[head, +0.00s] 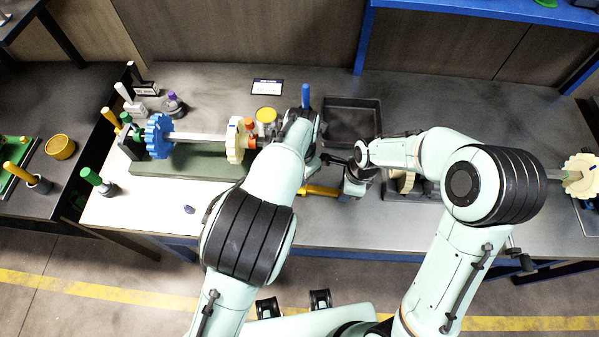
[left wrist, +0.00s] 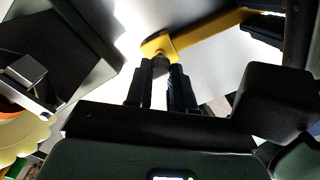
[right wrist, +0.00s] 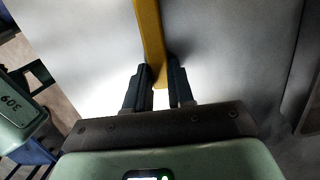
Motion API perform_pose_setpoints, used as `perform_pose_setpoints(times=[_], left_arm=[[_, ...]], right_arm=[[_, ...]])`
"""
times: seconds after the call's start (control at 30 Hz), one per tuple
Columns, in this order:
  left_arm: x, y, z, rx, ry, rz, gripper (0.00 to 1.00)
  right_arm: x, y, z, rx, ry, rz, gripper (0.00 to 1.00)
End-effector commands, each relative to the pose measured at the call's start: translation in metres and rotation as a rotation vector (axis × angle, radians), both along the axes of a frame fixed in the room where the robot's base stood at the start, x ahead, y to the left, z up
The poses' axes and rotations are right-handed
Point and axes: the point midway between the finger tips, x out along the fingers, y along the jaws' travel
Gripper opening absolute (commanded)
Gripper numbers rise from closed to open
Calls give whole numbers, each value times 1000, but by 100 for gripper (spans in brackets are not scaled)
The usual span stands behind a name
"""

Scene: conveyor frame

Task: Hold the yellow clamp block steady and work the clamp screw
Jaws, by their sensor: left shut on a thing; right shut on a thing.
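The yellow clamp block (head: 318,190) shows near the table's front edge in the head view, partly hidden by my arms. In the left wrist view the yellow block (left wrist: 205,34) runs to the upper right, with the dark clamp screw (left wrist: 160,63) at its near end. My left gripper (left wrist: 161,75) is shut on the screw. In the right wrist view my right gripper (right wrist: 161,80) is shut on the end of the yellow bar (right wrist: 151,35). The fingertips of both grippers are hard to make out in the head view.
A shaft (head: 200,137) with a blue gear (head: 158,136) and a cream gear (head: 235,140) rests on a green base (head: 185,163) at left. A black tray (head: 352,104) stands behind the grippers. Several upright handled tools line the left side. The table's back right is clear.

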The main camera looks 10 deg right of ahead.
Motion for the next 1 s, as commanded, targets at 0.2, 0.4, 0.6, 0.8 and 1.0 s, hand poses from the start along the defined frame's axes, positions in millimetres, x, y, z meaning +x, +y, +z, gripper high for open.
perform_pose_setpoints(times=[0.2, 0.4, 0.6, 0.8, 1.0], left_arm=[[1, 1, 0, -1, 9, -709, 0], [0, 0, 0, 6, 14, -1127, 39], [0, 0, 0, 5, 14, -1121, 52], [0, -1, 4, 4, 12, -1119, 52], [0, -2, 34, 5, 8, -1119, 52]], right_arm=[[0, 0, 0, 0, 0, 1, 0], [0, 0, 0, 0, 0, 1, 0], [0, 0, 0, 0, 0, 1, 0], [0, 0, 0, 0, -1, 1, 0], [0, 0, 0, 1, -1, 1, 0]])
